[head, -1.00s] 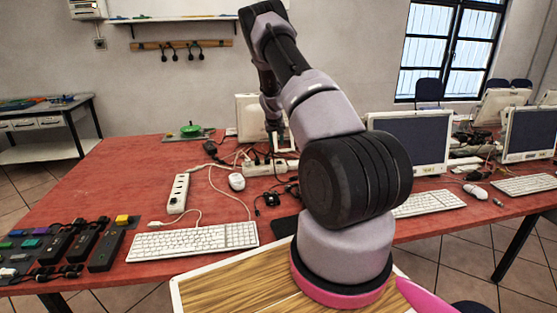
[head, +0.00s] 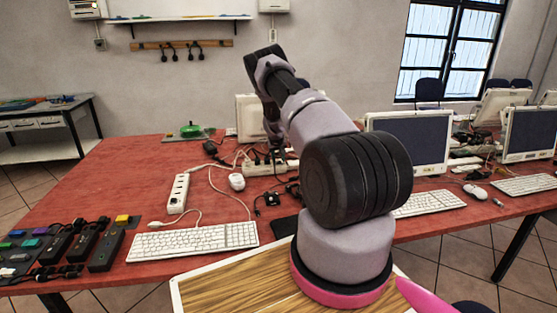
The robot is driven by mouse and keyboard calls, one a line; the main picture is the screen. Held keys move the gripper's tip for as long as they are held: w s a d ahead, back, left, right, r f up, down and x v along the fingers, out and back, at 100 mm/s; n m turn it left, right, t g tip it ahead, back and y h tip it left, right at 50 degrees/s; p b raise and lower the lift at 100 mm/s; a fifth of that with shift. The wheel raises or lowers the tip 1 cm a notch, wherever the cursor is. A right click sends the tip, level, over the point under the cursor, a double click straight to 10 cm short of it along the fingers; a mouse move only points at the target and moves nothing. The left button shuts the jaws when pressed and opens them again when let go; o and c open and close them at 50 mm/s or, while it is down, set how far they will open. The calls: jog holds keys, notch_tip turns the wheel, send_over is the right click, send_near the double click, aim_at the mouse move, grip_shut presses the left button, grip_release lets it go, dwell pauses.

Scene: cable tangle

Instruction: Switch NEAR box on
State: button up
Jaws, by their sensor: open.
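No label is readable, so I cannot tell which one is called the NEAR box, and switch states are too small to read. My gripper (head: 277,157) is open and points down at the second strip, just above or at its plugs. The fingertips are small and partly lost among the dark plugs, so contact cannot be told.
Cables and a dark adapter (head: 211,148) lie around the strips. A white mouse (head: 237,182) and keyboard (head: 194,241) lie in front. Monitors (head: 410,140) stand right, behind my arm. Black boxes (head: 105,250) fill the front left.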

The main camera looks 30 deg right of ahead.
grip_shut()
jog(key=shift+s+d+y, duration=0.2)
jog(key=shift+d+y, duration=0.15)
jog(key=shift+y, duration=0.15)
jog(key=shift+d+f+m+t+y, duration=0.1)
jog(key=shift+m+t+y, duration=0.35)
jog(key=shift+y, duration=0.75)
grip_release()
jog(key=shift+d+r, duration=0.1)
jog(key=shift+r, duration=0.1)
jog(key=v, duration=1)
jog(key=shift+s+r, duration=0.2)
